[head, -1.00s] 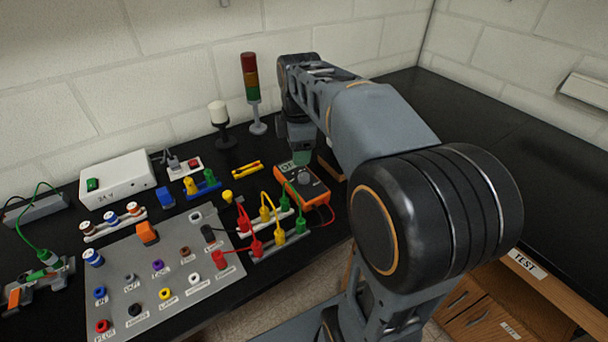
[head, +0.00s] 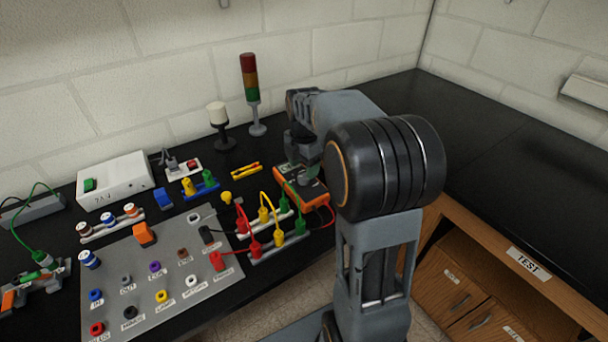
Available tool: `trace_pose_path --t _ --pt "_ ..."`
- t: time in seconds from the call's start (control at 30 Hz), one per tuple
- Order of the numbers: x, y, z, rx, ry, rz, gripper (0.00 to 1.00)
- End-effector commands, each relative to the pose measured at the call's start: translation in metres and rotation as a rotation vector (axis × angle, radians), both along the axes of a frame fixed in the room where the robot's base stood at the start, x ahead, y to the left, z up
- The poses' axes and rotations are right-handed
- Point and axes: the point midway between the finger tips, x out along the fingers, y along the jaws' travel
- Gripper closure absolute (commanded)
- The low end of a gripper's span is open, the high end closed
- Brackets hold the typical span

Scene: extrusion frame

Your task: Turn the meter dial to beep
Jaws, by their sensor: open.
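The orange multimeter (head: 313,195) lies on the black bench, right of the rows of coloured plugs. Its dial showed as a dark round knob a second ago and is now hidden under my gripper. My gripper (head: 303,180) is over the meter's upper middle, pointing down. Its fingers are small and partly merged with the meter in this view. I cannot tell whether they touch the dial or straddle it. The meter's display and the dial's setting cannot be read. A red lead and a green lead run at the meter.
Several red, yellow and green plugs (head: 263,214) stand in rails just left of the meter. A grey panel (head: 135,290) with coloured sockets lies farther left. A signal tower (head: 250,90) and a white-topped lamp (head: 218,115) stand behind. The bench (head: 490,150) at right is clear.

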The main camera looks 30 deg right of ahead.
Motion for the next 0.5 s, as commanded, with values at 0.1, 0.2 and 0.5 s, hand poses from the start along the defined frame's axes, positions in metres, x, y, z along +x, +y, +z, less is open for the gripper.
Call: trace_pose_path --t 0.1,0.2,0.5 --pt "0.0 0.0 -0.017 0.0 0.003 0.0 0.39" --pt "0.0 0.0 -0.026 0.0 0.002 0.0 0.39" --pt "0.0 0.0 -0.036 0.0 0.0 0.0 0.39"
